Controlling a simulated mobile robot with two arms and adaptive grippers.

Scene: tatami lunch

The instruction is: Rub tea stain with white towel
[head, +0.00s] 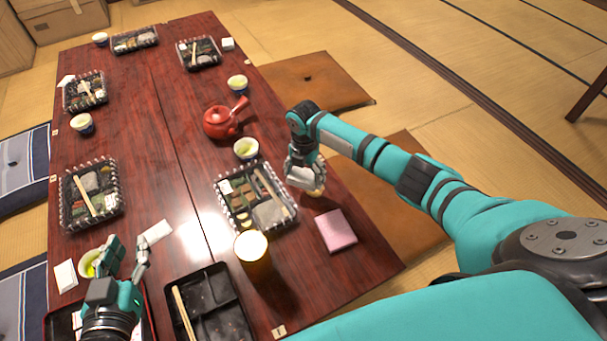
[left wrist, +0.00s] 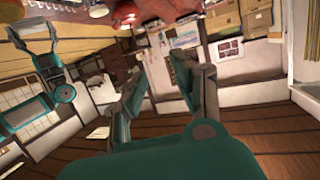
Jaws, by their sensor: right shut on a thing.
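My right gripper (head: 306,182) is low over the table's right side, near the edge. A flat white piece (head: 157,232) lies mid-table, and another (head: 65,275) lies at the left edge; I cannot tell cloth from paper. My left gripper (head: 127,243) is open and empty above the near left table, by a green-tea cup (head: 88,262). Its spread fingers show in the left wrist view (left wrist: 152,90).
A pink folded cloth (head: 336,230) lies just nearer than my right gripper. Left of it are a bento tray (head: 240,228), a tea cup (head: 246,149), a red teapot (head: 217,122) and a tall amber cup (head: 252,262). A black tray (head: 208,296) with chopsticks sits in front.

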